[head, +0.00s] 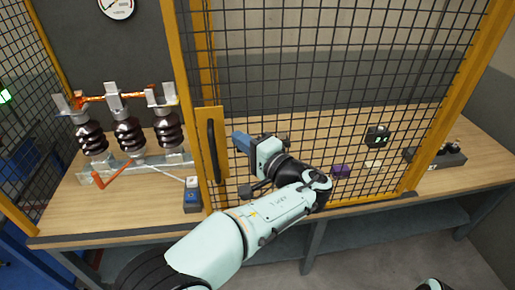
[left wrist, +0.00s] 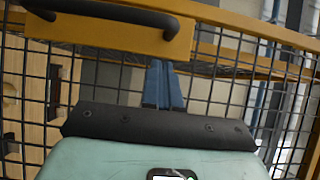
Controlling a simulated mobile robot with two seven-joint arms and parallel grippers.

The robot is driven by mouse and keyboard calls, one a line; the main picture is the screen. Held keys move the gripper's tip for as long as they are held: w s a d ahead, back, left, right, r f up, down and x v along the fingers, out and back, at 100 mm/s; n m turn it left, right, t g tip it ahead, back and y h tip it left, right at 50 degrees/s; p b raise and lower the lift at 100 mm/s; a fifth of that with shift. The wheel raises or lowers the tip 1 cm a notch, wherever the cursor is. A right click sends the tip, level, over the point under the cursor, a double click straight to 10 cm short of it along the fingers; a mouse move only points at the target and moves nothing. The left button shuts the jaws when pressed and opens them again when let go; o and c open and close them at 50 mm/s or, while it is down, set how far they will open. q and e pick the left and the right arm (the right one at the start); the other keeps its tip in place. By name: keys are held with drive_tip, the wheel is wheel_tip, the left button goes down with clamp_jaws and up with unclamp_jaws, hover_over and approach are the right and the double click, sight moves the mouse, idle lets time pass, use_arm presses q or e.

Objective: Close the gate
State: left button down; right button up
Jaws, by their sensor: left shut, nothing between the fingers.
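The gate (head: 183,60) is a yellow-framed black mesh panel at the bench's front edge. A yellow plate (head: 221,125) on its left upright carries a black bar handle (head: 212,150). No mesh shows across the opening left of this upright. My left gripper (head: 238,138) has blue fingers, shut and empty, just right of the handle plate. In the left wrist view the shut fingers (left wrist: 163,88) point at the yellow plate (left wrist: 180,42), with the black handle (left wrist: 110,14) beyond to the left. Whether they touch the plate cannot be told. My right gripper is out of view.
Three dark insulators (head: 128,134) with an orange bar stand on the bench (head: 60,205) behind the opening. A fixed mesh fence (head: 20,130) stands at the left. Small items, including a purple block (head: 341,170), lie behind the mesh.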

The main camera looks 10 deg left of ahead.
use_arm(q)
drive_tip(key=shift+s+a, duration=0.2)
drive_tip(key=shift+a, duration=0.75)
drive_tip(key=shift+s+a, duration=0.15)
drive_tip(key=shift+a, duration=0.75)
